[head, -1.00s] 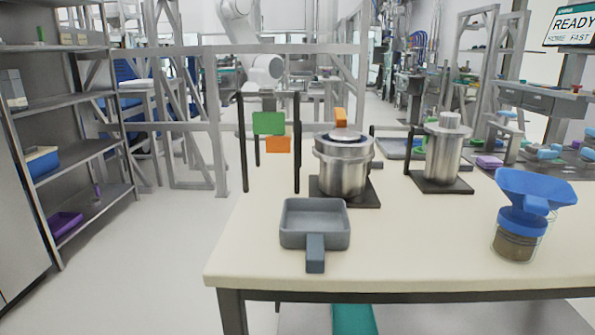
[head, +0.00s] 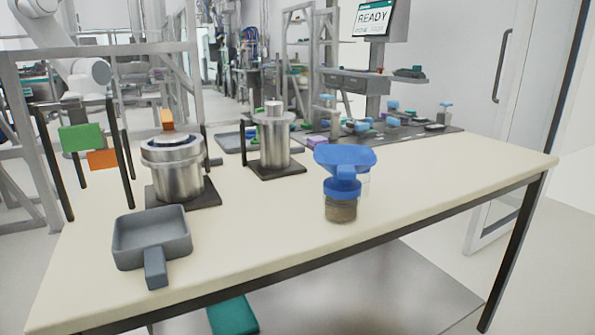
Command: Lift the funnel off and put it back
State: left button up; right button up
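A blue funnel (head: 345,160) with a wide flared top sits upright on a clear jar (head: 341,209) with brown contents. The jar stands on the cream table (head: 430,180), near its front edge and right of the middle. The funnel's lower end is hidden inside the jar's blue collar. Neither of my grippers shows in the head view.
A grey scoop-like tray (head: 152,238) with a handle lies at the table's front left. Two metal vessels (head: 174,170) (head: 273,140) stand on dark bases behind it. Small coloured parts (head: 393,122) lie at the back right. The table's right part is clear.

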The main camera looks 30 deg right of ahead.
aim_at(344, 162)
jog(key=k+z, duration=0.15)
jog(key=z, duration=0.3)
jog(key=k+l+z, duration=0.1)
jog(key=z, duration=0.35)
jog(key=k+l+z, duration=0.15)
jog(key=z, duration=0.3)
jog(key=k, duration=0.05)
